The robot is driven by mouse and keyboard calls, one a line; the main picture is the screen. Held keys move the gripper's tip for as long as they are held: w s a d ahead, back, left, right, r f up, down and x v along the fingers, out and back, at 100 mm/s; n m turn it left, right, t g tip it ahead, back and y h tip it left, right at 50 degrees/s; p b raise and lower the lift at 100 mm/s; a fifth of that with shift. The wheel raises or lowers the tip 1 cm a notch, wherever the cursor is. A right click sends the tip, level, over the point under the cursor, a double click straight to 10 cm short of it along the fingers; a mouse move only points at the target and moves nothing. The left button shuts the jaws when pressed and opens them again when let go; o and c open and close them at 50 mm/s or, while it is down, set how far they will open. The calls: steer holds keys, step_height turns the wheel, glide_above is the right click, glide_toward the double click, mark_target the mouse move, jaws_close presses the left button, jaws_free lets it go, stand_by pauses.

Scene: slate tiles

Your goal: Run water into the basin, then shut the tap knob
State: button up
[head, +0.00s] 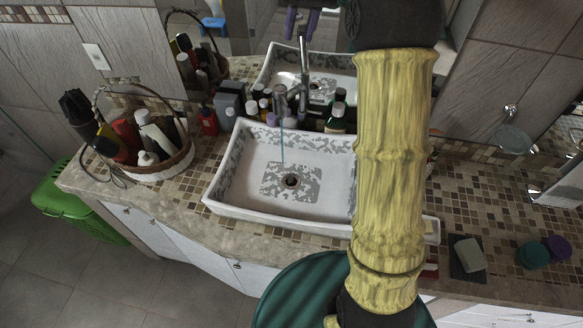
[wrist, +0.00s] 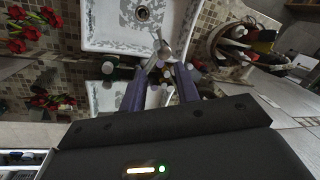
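The white basin with grey mottling (head: 235,190) is set in the counter; its drain shows in the middle. The metal tap (head: 281,100) stands at its back edge, and a thin bluish stream of water (head: 282,147) falls from it into the basin. My gripper (head: 301,30) is above and behind the tap, with its purple fingers apart. In the wrist view the tap (wrist: 162,48) lies between and beyond the fingers of my gripper (wrist: 163,75), and the basin (wrist: 112,38) is past it. I cannot tell whether a finger touches the tap. The knob is not clearly distinguishable.
Several bottles (head: 337,118) crowd the counter behind the basin. A wicker basket (head: 158,170) of toiletries stands at the left. A soap dish (head: 468,257) lies at the right. A mirror (head: 235,48) backs the counter. A green bin (head: 75,205) is on the floor.

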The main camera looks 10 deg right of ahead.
steer(key=shift+f, duration=0.1)
steer(key=s+f+t+h+b, duration=0.2)
steer(key=s+f+b, duration=0.2)
steer(key=s+f, duration=2)
steer(key=shift+d+f+m+t+b, duration=0.3)
steer(key=shift+f+m+t+b, duration=0.1)
steer(key=shift+f, duration=0.3)
steer(key=shift+d, duration=0.1)
